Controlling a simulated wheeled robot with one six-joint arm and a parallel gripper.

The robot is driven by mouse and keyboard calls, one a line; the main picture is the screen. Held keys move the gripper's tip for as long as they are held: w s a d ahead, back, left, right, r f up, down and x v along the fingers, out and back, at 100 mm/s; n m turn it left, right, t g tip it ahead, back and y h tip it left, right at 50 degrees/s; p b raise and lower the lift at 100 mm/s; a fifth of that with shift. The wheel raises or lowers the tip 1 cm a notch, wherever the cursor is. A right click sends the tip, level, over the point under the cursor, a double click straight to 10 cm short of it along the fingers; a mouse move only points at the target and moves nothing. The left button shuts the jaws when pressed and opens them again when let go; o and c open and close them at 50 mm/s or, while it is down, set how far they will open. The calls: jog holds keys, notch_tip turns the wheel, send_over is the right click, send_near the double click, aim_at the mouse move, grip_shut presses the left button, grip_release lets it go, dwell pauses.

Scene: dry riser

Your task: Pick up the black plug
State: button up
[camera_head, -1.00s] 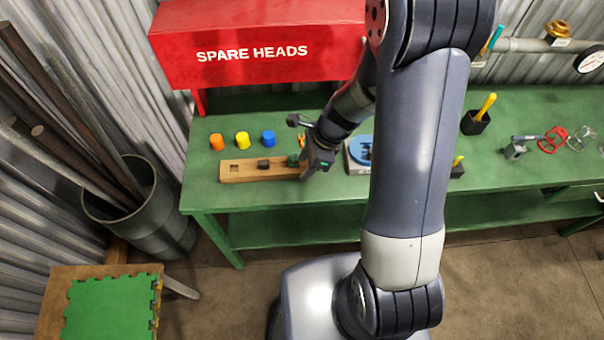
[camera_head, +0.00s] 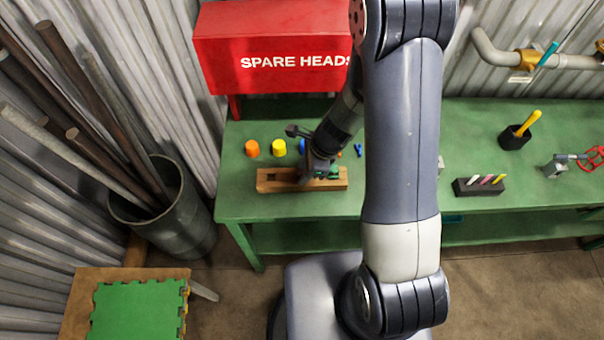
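A wooden block (camera_head: 262,188) lies along the green bench, with a dark empty-looking slot (camera_head: 270,177) at its left end. My gripper (camera_head: 304,182) points down over the middle of the block, at or just above its top. The black plug, seen on the block's middle a second ago, is not visible now; my gripper covers that spot. A green plug (camera_head: 333,171) shows at the block's right, close to my gripper. The fingers are too small and dark to tell whether they are open or shut on anything.
Orange (camera_head: 252,148), yellow (camera_head: 279,147) and partly hidden blue caps stand behind the block. A red SPARE HEADS box (camera_head: 270,50) stands at the back. A black holder (camera_head: 462,187) with coloured sticks is right of my arm. The bench's front left is clear.

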grip_shut()
jog(key=shift+r, duration=0.1)
